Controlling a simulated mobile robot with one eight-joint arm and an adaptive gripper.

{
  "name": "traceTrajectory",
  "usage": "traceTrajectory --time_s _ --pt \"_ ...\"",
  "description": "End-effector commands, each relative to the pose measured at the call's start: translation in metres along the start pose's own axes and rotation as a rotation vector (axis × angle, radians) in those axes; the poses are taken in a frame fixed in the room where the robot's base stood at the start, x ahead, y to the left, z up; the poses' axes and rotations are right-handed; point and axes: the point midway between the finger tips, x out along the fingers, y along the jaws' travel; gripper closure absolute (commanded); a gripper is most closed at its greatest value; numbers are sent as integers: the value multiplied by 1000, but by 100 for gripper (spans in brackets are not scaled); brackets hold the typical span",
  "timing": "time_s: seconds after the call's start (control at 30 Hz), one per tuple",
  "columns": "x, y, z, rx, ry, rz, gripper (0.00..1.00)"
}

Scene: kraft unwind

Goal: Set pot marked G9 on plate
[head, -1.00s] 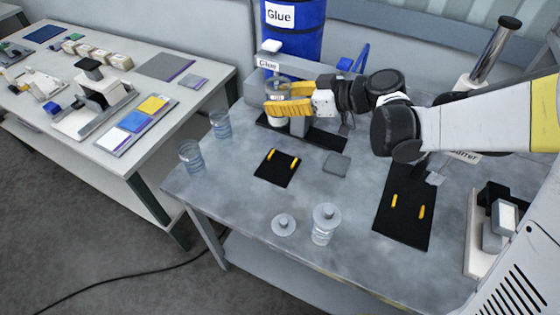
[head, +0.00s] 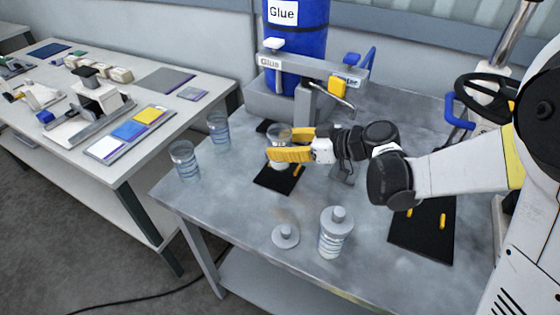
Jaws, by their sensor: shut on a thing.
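My gripper (head: 281,146) has its yellow fingers shut around a clear pot (head: 278,132). The fingers hide part of the pot, and no G9 mark is legible. The held pot appears over the back part of a black plate (head: 262,182) with yellow pegs. I cannot tell whether the pot touches the plate. Two other clear pots stand at the table's left edge, one in front (head: 184,163) and one farther back (head: 218,132).
The glue dispenser (head: 300,68) and blue glue drum (head: 305,30) stand behind my gripper. A second black plate (head: 418,243) with yellow pegs lies at right, partly behind my arm. The grey table (head: 215,195) is clear at front left.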

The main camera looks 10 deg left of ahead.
Motion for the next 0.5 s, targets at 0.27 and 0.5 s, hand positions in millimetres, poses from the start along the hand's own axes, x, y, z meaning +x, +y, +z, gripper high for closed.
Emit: traceTrajectory --time_s 0.27,0.5 --pt "14 0 34 0 0 0 86" --pt "14 0 33 0 0 0 86"
